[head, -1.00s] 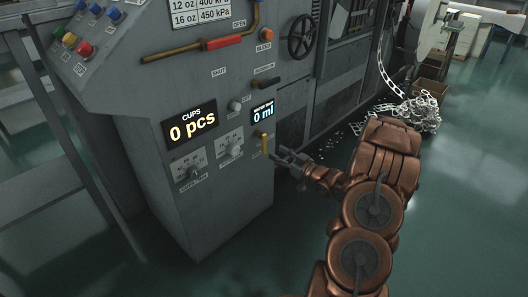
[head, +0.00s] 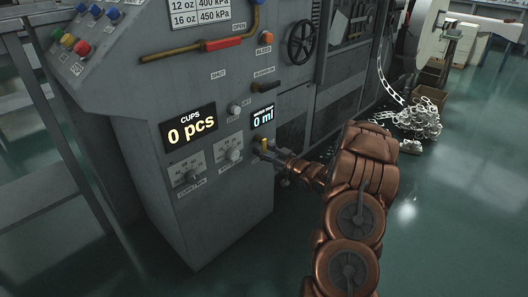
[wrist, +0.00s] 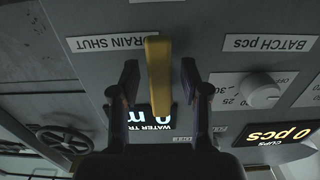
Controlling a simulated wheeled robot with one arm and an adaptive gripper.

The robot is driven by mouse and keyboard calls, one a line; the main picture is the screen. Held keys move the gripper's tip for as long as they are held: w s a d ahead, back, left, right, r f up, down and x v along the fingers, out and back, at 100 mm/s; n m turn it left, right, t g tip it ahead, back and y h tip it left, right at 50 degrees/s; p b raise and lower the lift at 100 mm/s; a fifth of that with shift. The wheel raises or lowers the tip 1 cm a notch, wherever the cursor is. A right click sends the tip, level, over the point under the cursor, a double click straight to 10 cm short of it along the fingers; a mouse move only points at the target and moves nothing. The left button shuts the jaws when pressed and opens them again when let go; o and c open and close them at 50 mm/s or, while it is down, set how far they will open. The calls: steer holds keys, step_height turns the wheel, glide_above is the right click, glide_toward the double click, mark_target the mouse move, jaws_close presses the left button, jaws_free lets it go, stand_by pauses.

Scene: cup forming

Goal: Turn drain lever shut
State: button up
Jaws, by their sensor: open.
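The drain lever is a yellow handle (wrist: 158,72) on the grey machine panel, and it also shows in the head view (head: 264,144). In the wrist view, which is upside down, it sits between my gripper's two dark fingers, with a gap on each side. My gripper (wrist: 160,82) is open around the lever; in the head view my gripper (head: 275,158) is at the panel's lower right edge, partly hidden by my arm. A "DRAIN SHUT" label (wrist: 93,43) is beside the lever.
The water display (head: 262,117) reads 0 ml and the cups display (head: 189,127) reads 0 pcs. A batch knob (wrist: 261,91) is near my gripper. A red-handled lever (head: 223,43), a handwheel (head: 301,41) and a black handle (head: 264,88) are higher up.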

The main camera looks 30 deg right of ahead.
steer(key=shift+c, duration=0.3)
jaws_close()
stand_by(0.3)
